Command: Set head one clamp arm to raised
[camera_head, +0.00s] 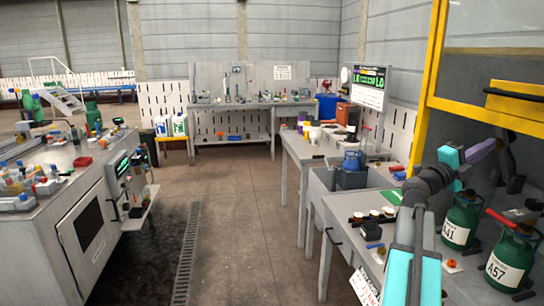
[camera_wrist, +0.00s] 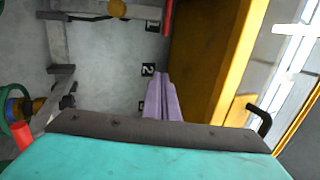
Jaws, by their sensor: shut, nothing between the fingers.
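My gripper (camera_head: 486,148) reaches into the yellow-framed station at the right. Its purple fingers also show in the wrist view (camera_wrist: 160,98), closed together and empty in front of a grey panel. Two dark green cylinders stand below and to the right, one marked 41 (camera_head: 458,226) and one marked A57 (camera_head: 509,264). A red lever (camera_head: 500,217) lies above the A57 cylinder. In the wrist view grey bracket arms (camera_wrist: 60,72) are at the left, apart from the fingers, and a red bar (camera_wrist: 167,16) is at the top. I cannot tell which part is head one's clamp arm.
A yellow frame post (camera_head: 428,75) stands close to my arm; its yellow panel (camera_wrist: 205,60) is just right of the fingers in the wrist view. A black hooked handle (camera_wrist: 262,120) is at the right. Small black number plates (camera_wrist: 148,69) mark the panel. The floor aisle is clear.

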